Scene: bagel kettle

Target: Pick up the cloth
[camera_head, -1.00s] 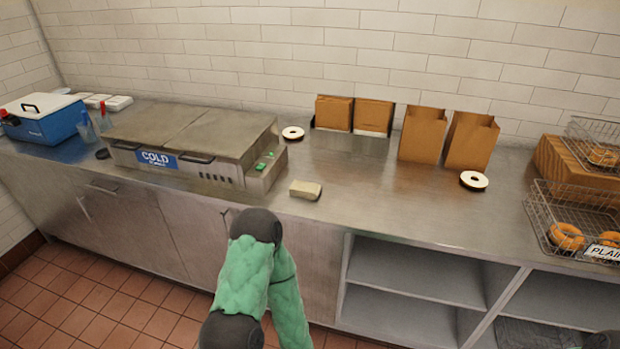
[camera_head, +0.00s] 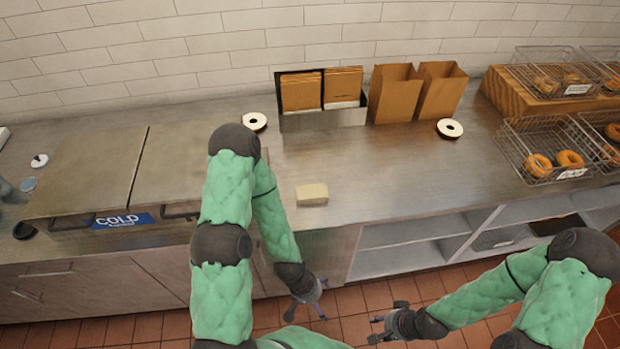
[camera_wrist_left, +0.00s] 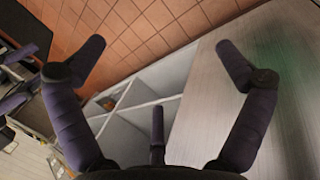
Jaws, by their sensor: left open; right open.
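A small beige folded block, which looks like the cloth (camera_head: 312,194), lies on the steel counter (camera_head: 375,185) near its front edge, in the head view. My left gripper (camera_head: 312,300) hangs in front of the counter, below and apart from the cloth. It is open and empty. Its spread purple fingers also show in the left wrist view (camera_wrist_left: 162,58), where I cannot make out the cloth. My right gripper (camera_head: 376,328) is open and empty, low over the floor to the right of the left one.
The cold unit (camera_head: 130,175) stands left of the cloth, partly behind my left arm. Bagel baskets (camera_head: 520,150) are at right. The counter around the cloth is clear.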

